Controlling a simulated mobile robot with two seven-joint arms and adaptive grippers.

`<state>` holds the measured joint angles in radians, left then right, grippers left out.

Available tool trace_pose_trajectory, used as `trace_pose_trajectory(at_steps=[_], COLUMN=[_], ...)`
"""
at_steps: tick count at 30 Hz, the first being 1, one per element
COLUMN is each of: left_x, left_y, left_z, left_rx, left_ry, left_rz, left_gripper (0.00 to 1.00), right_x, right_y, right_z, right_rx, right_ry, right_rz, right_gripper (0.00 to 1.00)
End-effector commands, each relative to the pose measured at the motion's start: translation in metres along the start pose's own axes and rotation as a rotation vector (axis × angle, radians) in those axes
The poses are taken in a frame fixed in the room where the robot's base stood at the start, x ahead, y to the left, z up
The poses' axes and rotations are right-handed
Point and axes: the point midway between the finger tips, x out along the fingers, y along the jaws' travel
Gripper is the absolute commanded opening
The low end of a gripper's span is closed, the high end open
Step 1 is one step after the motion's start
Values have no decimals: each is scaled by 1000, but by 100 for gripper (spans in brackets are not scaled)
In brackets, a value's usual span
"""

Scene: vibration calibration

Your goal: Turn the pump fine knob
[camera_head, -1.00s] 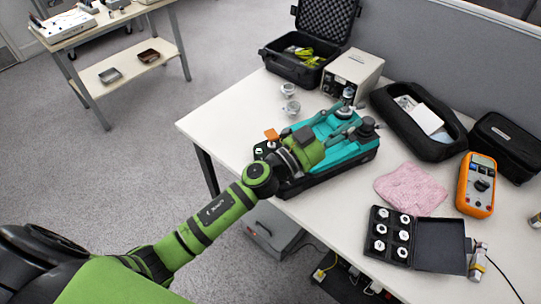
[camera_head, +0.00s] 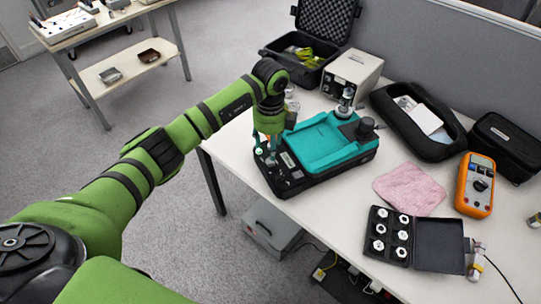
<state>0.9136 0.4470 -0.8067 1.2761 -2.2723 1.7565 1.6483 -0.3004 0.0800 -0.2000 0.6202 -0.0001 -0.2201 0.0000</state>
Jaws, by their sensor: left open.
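The pump appears to be the teal and black device (camera_head: 330,145) on the white table, with a dark control panel at its left end. I cannot tell which part is the fine knob. My left gripper (camera_head: 265,157) points down over the panel at the device's left end, open, with its fingers close to the small controls there. Whether it touches one is unclear, and it hides part of the panel. My right gripper is not in view.
A grey-white box (camera_head: 352,74) and an open black case (camera_head: 292,69) stand behind the pump. A black pouch (camera_head: 418,120), pink cloth (camera_head: 410,189), orange multimeter (camera_head: 475,184) and open box of round pieces (camera_head: 390,236) lie to the right.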

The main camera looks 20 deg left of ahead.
Motion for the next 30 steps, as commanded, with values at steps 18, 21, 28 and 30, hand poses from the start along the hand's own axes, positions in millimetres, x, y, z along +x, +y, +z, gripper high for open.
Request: trace_pose_trajectory(at_steps=[18,21,28,30], left_x=[58,58,58,58], left_y=[0,0,0,0], left_z=[-2,-2,-2,-2], left_rx=[5,5,5,5], left_ry=[4,4,5,4], left_rz=[-3,-3,-3,-3], left_gripper=[53,53,0,0], right_x=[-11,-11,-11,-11], right_y=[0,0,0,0], right_z=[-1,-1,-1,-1], right_rx=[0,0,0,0], right_ry=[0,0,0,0], right_rz=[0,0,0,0], right_gripper=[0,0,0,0])
